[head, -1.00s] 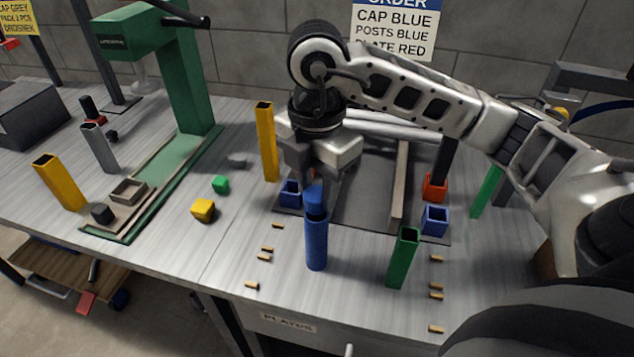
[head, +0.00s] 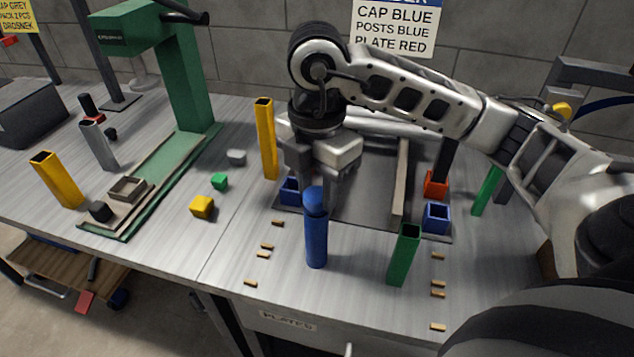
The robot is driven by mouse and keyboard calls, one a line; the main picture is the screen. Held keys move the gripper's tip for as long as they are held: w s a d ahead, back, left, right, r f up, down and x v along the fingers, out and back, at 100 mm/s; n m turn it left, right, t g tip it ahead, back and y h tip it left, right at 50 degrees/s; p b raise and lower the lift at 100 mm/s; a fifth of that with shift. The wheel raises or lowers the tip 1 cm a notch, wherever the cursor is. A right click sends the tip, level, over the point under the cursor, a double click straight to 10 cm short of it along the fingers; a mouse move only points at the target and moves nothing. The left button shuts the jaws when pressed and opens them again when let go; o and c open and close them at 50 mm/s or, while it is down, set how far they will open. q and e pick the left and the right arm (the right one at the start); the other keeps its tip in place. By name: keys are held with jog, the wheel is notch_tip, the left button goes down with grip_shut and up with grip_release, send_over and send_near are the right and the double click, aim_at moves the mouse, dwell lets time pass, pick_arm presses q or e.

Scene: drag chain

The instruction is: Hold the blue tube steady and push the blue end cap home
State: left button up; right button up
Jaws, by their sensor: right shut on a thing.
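The blue tube (head: 316,243) stands upright near the front of the bench. The blue end cap (head: 314,196) is at the tube's top, and I cannot tell how deep it sits. My right gripper (head: 315,188) points straight down over the tube and is shut on the cap. Its fingers partly hide the cap. My left gripper is not in view, and no gripper is seen on the tube's side.
A green tube (head: 404,254) stands close to the right, and a yellow tube (head: 266,140) behind left. Blue sockets (head: 437,218) sit on the fixture plate. Small pegs (head: 264,255) lie on both sides. A green press (head: 190,90) stands at the left.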

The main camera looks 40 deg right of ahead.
aim_at(317, 193)
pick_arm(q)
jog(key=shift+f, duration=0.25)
pick_arm(e)
jog(key=shift+f, duration=0.4)
jog(key=o, duration=1)
jog(key=shift+o, duration=0.2)
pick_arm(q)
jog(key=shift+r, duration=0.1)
pick_arm(e)
jog(key=shift+r, duration=0.25)
pick_arm(q)
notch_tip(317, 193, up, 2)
jog(key=p, duration=0.3)
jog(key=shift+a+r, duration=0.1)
pick_arm(e)
notch_tip(317, 193, up, 16)
jog(key=shift+f, duration=0.2)
